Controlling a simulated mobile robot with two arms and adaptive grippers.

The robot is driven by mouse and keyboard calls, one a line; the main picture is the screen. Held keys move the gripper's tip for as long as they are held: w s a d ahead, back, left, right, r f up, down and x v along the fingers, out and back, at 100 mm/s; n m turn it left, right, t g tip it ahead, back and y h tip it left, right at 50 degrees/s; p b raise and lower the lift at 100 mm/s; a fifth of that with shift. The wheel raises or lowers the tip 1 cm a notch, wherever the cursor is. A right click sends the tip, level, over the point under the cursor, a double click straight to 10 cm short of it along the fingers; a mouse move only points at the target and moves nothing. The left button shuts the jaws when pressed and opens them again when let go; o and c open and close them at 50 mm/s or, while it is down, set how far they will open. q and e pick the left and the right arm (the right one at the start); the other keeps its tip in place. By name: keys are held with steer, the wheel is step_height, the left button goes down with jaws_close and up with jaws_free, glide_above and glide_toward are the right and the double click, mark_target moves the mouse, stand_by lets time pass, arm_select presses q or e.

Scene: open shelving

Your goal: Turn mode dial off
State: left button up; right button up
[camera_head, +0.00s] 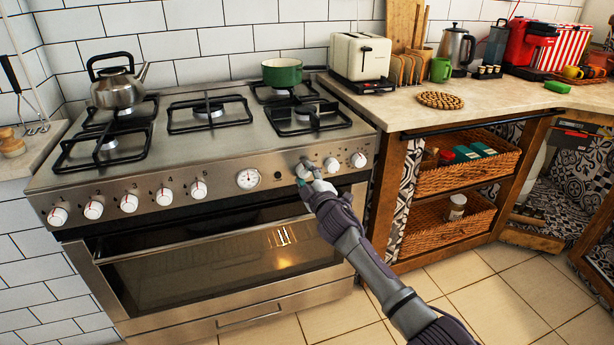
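The steel stove's front panel (221,186) carries a row of white dials with red marks. My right gripper (310,171) is at the white dial (302,171) just right of the round gauge (248,179). Its fingertips overlap this dial and partly hide it; I cannot tell whether they touch or grip it. Two more white dials, one next to the gripper (332,165) and one at the far right (358,160), show clear of it. No label shows which one is the mode dial. My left gripper is out of view.
The oven door with its long handle (200,247) is shut below the panel. A kettle (117,86) and a green pot (282,72) stand on the hob. A counter with a toaster (360,56) and open shelves with baskets (466,176) stand at right.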

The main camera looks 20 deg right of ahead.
steer(key=shift+o, duration=1.1)
steer(key=s, duration=1.2)
steer(key=shift+d, duration=0.2)
